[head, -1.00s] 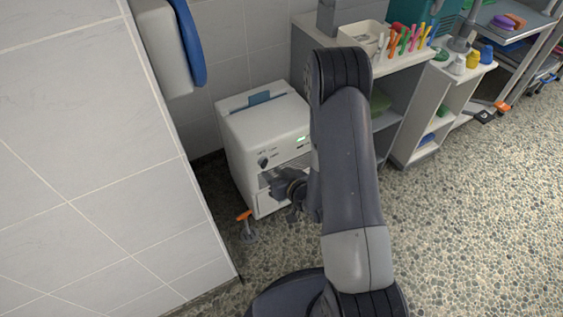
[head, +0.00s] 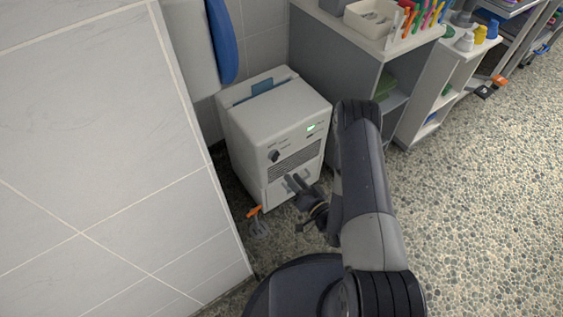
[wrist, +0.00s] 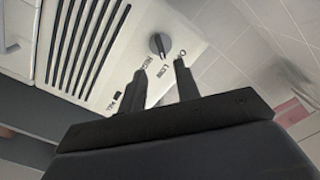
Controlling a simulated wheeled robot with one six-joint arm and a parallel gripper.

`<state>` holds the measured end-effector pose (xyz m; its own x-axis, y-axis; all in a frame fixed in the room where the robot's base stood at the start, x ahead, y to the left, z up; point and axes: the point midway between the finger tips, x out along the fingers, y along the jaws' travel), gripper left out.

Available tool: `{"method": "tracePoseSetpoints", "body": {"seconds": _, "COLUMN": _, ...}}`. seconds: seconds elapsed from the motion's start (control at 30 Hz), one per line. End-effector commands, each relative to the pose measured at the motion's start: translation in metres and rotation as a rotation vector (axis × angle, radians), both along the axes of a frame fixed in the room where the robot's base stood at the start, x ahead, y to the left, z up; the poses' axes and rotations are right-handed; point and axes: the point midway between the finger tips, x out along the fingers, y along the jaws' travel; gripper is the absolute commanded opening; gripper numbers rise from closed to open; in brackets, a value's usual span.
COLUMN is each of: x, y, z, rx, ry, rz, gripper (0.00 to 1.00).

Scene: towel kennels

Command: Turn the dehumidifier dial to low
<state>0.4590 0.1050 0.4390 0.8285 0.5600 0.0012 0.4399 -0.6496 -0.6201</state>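The white dehumidifier (head: 255,119) stands on the floor against the tiled wall. Its dark dial (head: 274,156) is on the upper left of the front panel. In the wrist view the dial (wrist: 160,45) sits just beyond my fingertips, with printed labels around it, including OFF and LOW. I cannot tell for sure which label it points to. My gripper (wrist: 160,72) is open and empty, its two fingers apart and pointing at the panel. In the head view my gripper (head: 293,181) is in front of the machine, below and right of the dial, not visibly touching it.
A tiled wall (head: 90,160) stands close on the left. An orange-handled item (head: 255,211) is on the floor by the machine's front left corner. A grey shelf unit (head: 330,60) stands to the right. The pebbled floor (head: 480,200) at right is clear.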

Motion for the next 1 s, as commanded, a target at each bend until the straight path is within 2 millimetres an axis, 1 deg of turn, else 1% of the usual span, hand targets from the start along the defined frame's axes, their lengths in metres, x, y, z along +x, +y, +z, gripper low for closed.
{"method": "tracePoseSetpoints", "body": {"seconds": 0.03, "x": 0.008, "y": 0.007, "z": 0.000, "rx": 0.000, "ry": -0.005, "rz": 0.005, "gripper": 0.31}}
{"method": "tracePoseSetpoints", "body": {"seconds": 0.2, "x": 0.036, "y": 0.026, "z": 0.000, "rx": -0.001, "ry": -0.006, "rz": 0.005, "gripper": 0.31}}
{"method": "tracePoseSetpoints", "body": {"seconds": 0.3, "x": 0.050, "y": 0.035, "z": 0.000, "rx": 0.000, "ry": -0.004, "rz": 0.003, "gripper": 0.31}}
{"method": "tracePoseSetpoints", "body": {"seconds": 0.43, "x": 0.062, "y": 0.043, "z": 0.000, "rx": 0.000, "ry": -0.002, "rz": 0.002, "gripper": 0.31}}
{"method": "tracePoseSetpoints", "body": {"seconds": 0.6, "x": 0.069, "y": 0.047, "z": 0.000, "rx": 0.000, "ry": 0.001, "rz": 0.001, "gripper": 0.31}}
{"method": "tracePoseSetpoints", "body": {"seconds": 0.83, "x": 0.069, "y": 0.047, "z": 0.000, "rx": 0.000, "ry": 0.002, "rz": 0.000, "gripper": 0.31}}
{"method": "tracePoseSetpoints", "body": {"seconds": 1.0, "x": 0.069, "y": 0.047, "z": 0.000, "rx": -0.001, "ry": 0.001, "rz": 0.000, "gripper": 0.18}}
